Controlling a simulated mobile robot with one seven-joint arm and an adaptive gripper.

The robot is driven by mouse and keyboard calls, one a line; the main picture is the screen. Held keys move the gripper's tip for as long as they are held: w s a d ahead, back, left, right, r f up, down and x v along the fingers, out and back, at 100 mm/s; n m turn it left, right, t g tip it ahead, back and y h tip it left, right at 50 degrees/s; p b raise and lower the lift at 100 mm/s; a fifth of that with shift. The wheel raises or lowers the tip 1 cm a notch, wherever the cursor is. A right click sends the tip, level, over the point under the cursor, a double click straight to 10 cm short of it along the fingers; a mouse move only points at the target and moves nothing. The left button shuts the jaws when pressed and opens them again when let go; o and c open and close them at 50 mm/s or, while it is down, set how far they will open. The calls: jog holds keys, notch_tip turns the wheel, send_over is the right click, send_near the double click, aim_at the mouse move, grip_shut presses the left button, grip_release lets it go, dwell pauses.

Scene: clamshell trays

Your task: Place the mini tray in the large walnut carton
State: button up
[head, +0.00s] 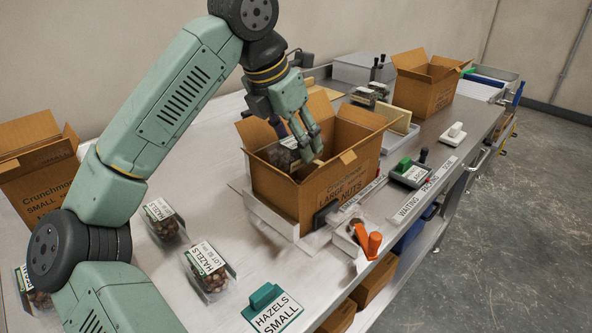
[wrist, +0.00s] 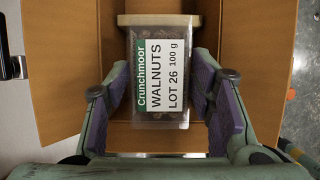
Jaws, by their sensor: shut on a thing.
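A clear mini tray with a label reading WALNUTS, LOT 26, 100 g (wrist: 163,80) is between the purple-padded fingers of my gripper (wrist: 160,92) in the wrist view. My gripper (head: 303,146) points down into the open brown carton (head: 276,192) in the head view, shut on the tray. The carton's front reads LARGE and NUTS, with part of the print hidden. The tray (head: 282,156) shows partly inside the carton, below the rim. I cannot tell whether it touches the carton floor. Carton walls (wrist: 62,70) surround the tray in the wrist view.
Trays labelled HAZELS (head: 209,262) lie at the left front, beside a HAZELS SMALL sign (head: 272,312). A small carton (head: 36,165) stands at left, another open carton (head: 425,85) at the back right. An orange-handled tool (head: 370,240) lies by the carton's front. The carton's flaps stand open.

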aim_at(295, 173)
notch_tip(295, 173, down, 7)
jog(key=shift+f+p, duration=0.1)
jog(key=shift+p, duration=0.35)
jog(key=shift+f, duration=0.2)
jog(key=shift+f+b, duration=0.3)
jog(key=shift+b, duration=0.3)
jog(key=shift+f, duration=0.2)
jog(key=o, duration=1.3)
